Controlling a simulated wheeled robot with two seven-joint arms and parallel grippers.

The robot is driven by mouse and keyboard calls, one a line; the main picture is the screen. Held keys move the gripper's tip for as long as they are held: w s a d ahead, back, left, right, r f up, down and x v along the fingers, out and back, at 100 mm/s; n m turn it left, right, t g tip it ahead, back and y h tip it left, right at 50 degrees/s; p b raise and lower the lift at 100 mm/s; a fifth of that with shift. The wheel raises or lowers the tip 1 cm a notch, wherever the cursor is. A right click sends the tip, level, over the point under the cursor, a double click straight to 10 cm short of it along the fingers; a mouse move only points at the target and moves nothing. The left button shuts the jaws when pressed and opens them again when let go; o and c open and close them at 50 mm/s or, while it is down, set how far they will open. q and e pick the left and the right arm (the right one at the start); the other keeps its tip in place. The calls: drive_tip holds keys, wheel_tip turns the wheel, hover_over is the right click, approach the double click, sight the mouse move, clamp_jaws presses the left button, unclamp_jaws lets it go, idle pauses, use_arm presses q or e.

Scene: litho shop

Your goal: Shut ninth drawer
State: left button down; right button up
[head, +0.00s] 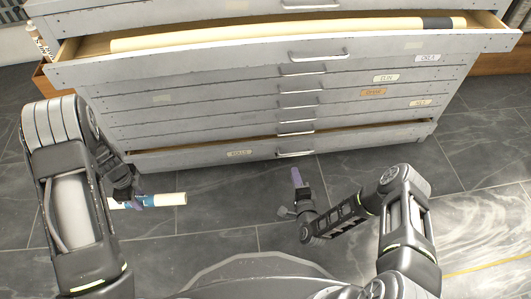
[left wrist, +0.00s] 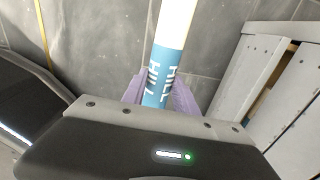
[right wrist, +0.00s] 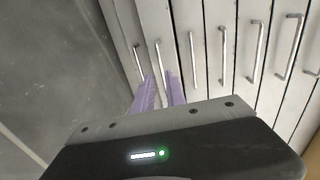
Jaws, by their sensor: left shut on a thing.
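The grey flat-file cabinet (head: 290,98) fills the back of the head view. Its bottom drawer (head: 190,163) stands slightly out, with a dark gap along its top edge and a bar handle (head: 295,153) in the middle. My right gripper (head: 297,178) is empty, in front of and below that handle, apart from it. In the right wrist view its purple fingers (right wrist: 160,92) have a narrow gap between them and point toward the drawer fronts. My left gripper (head: 136,198) is shut on a cream paper roll (head: 172,199) with a blue band, also in the left wrist view (left wrist: 172,30).
An upper drawer (head: 200,57) is pulled far out and holds a long cream roll (head: 260,32) with a black band. The drawers between are shut. A bin (head: 50,82) with a roll stands at the left. The dark tiled floor (head: 235,205) in front is clear.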

sight(289, 154)
drive_tip(key=shift+w, duration=0.1)
